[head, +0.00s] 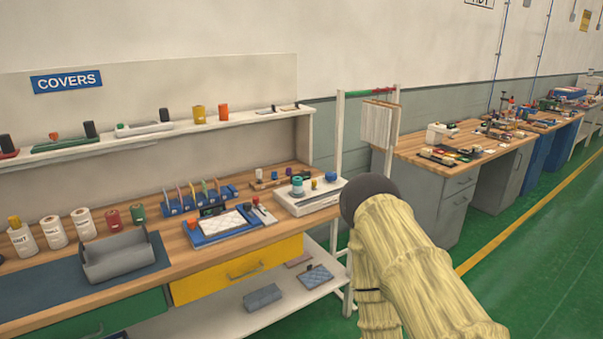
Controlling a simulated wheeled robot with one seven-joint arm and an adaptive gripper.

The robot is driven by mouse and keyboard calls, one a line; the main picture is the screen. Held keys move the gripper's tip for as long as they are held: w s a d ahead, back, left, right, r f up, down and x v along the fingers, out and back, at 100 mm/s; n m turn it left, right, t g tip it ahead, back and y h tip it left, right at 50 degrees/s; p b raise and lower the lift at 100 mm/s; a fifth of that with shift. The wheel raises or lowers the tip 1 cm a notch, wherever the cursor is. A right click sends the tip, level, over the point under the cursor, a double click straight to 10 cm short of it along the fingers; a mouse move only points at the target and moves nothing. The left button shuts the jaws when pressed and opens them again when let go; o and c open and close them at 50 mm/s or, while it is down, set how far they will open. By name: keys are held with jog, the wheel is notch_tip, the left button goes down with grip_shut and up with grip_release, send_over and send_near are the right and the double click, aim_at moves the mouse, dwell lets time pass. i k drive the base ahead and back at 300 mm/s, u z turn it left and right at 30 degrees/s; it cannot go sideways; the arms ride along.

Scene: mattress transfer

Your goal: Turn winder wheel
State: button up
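I cannot make out a winder wheel for certain in the head view. A white unit (310,199) with a teal-topped round part (297,185) and a blue knob-like piece (331,177) stands at the right end of the wooden bench (190,262). These parts are too small to name surely. My arm, in a pale yellow sleeve with a dark rounded end, crosses the lower right and hides part of the floor and the area right of the bench. My gripper is not in view.
A grey open tray (120,258) lies on a dark mat at the bench's left. A blue tray (223,224) holds a white quilted piece. A shelf (160,136) runs above. A white frame (339,135) stands beside the bench. Green floor (530,250) is clear at right.

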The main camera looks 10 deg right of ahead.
aim_at(330, 177)
jog(key=u, duration=0.65)
jog(key=i, duration=1.25)
jog(key=z, duration=0.3)
